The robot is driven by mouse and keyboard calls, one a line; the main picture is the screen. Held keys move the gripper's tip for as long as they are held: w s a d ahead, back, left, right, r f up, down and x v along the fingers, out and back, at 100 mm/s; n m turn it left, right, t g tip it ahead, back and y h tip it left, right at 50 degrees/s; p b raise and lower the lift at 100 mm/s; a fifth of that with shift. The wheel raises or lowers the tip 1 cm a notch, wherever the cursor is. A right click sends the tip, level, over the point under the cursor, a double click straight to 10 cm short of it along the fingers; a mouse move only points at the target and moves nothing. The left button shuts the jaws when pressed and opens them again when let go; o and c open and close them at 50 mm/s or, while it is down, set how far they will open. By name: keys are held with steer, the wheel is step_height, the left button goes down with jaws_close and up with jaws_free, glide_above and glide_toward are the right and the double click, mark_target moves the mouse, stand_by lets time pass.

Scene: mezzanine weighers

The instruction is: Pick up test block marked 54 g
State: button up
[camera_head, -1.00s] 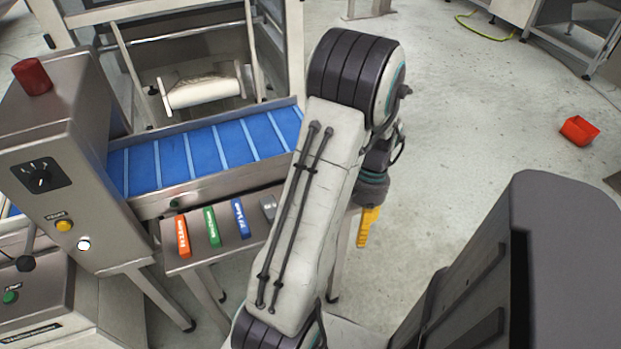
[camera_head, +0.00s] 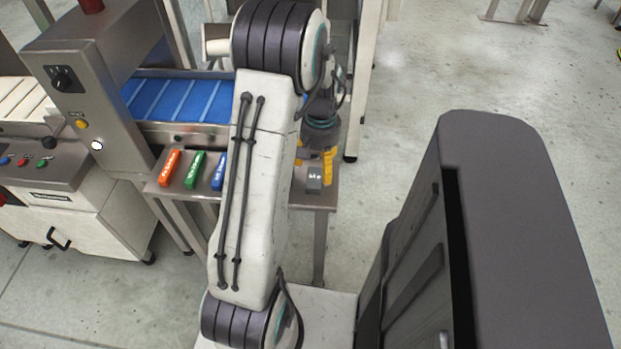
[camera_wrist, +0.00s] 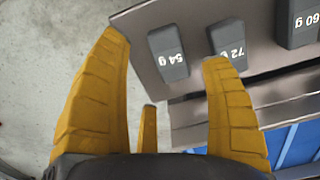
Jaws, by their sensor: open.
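The dark grey test block marked 54 g (camera_wrist: 168,54) lies on a steel shelf (camera_wrist: 150,22) near its edge. Its label reads upside down in the wrist view. My gripper (camera_wrist: 166,49) is open and empty, its yellow fingers on either side of the block in that picture. I cannot tell how high the fingers are above it. In the head view my gripper (camera_head: 315,160) is over the right end of the shelf, with a grey block (camera_head: 314,184) just in front of it; its mark is too small to read there.
Blocks marked 72 g (camera_wrist: 229,45) and 60 g (camera_wrist: 300,25) lie beside it on the shelf. Orange (camera_head: 170,168), green (camera_head: 195,170) and blue (camera_head: 218,172) pieces lie further left. A blue conveyor (camera_head: 180,98) runs behind.

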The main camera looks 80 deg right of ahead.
mark_target(319, 177)
steer(key=shift+d, duration=0.4)
steer(key=shift+n, duration=0.3)
steer(key=shift+d+f+b, duration=0.1)
steer(key=shift+f+b, duration=0.25)
steer(key=shift+f, duration=3.3)
steer(key=shift+c, duration=0.4)
steer(key=c, duration=0.9)
